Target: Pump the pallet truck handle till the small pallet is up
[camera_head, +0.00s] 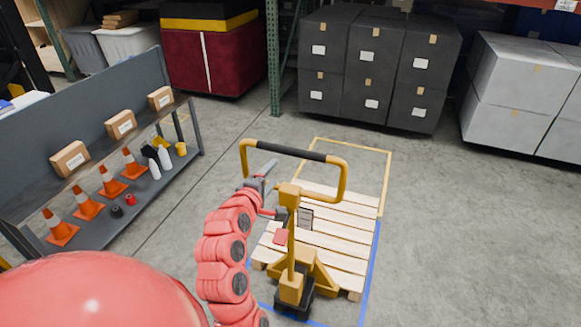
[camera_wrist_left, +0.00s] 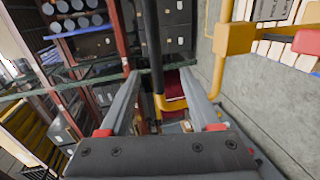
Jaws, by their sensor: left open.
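The yellow pallet truck (camera_head: 291,285) stands at the near side of the small wooden pallet (camera_head: 345,225). Its handle (camera_head: 343,182) is a yellow loop with a black grip bar (camera_head: 300,152) on top. My left gripper (camera_head: 266,172) is open at the left side of the loop, just below the bar. In the left wrist view, the black bar (camera_wrist_left: 152,45) shows between the spread fingers (camera_wrist_left: 160,95), with the yellow bend near the tips; contact cannot be told. The pallet's height off the floor is hard to judge. My right gripper is not in view.
A grey shelf unit (camera_head: 190,135) with cones and boxes stands left. Dark totes (camera_head: 375,70) and grey totes (camera_head: 510,85) stand behind. The floor (camera_head: 460,240) to the right is clear.

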